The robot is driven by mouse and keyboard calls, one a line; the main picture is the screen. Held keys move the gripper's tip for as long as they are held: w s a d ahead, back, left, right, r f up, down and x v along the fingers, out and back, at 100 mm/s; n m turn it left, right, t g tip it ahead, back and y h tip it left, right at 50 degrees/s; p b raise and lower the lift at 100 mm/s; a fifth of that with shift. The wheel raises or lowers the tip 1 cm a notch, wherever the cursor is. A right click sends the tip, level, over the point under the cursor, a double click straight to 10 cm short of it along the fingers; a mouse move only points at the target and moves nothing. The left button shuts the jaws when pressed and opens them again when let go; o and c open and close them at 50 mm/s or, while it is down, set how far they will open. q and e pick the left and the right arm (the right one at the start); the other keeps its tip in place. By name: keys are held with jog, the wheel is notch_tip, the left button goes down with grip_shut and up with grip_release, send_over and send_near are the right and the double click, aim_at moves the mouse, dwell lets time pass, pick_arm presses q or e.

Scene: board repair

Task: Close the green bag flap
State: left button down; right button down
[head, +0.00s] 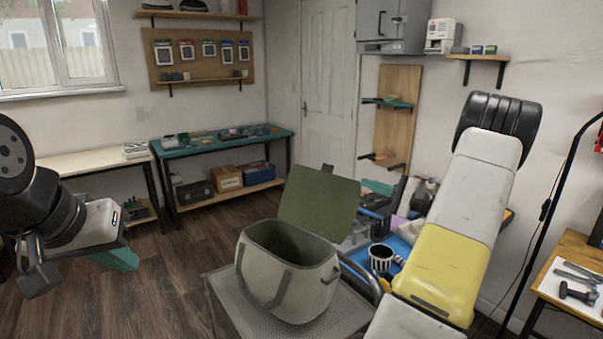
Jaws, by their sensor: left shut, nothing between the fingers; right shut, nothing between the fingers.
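The green bag (285,270) stands upright on a grey perforated stand, its mouth open and its dark inside showing. Its dark green flap (318,203) is raised and leans back behind the mouth, so the bag is open. My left gripper (120,259) is at the left, well apart from the bag, with its teal fingers shut and empty. My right gripper (376,188) appears just right of the flap's upper right edge, shut and empty, partly hidden among clutter. I cannot tell whether it touches the flap.
My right arm covers much of the right side. A striped black-and-white cup (381,258) stands on a blue surface (398,245) right of the bag. A wooden table (570,250) with tools is at far right. A teal-topped workbench (220,141) is behind; the floor at left is clear.

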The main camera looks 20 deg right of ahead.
aim_at(337, 185)
jog(key=x, duration=1.1)
jog(key=shift+f, duration=0.25)
jog(key=shift+s+a+r, duration=0.25)
jog(key=shift+s+a, duration=0.1)
jog(key=shift+a, duration=0.15)
jog(key=shift+s+a+r, duration=0.3)
jog(key=shift+s+a, duration=0.1)
jog(key=shift+a, duration=0.1)
jog(key=shift+s+a+r, duration=0.2)
jog(key=shift+s+a, duration=0.05)
jog(key=shift+a, duration=0.25)
jog(key=shift+r, duration=0.1)
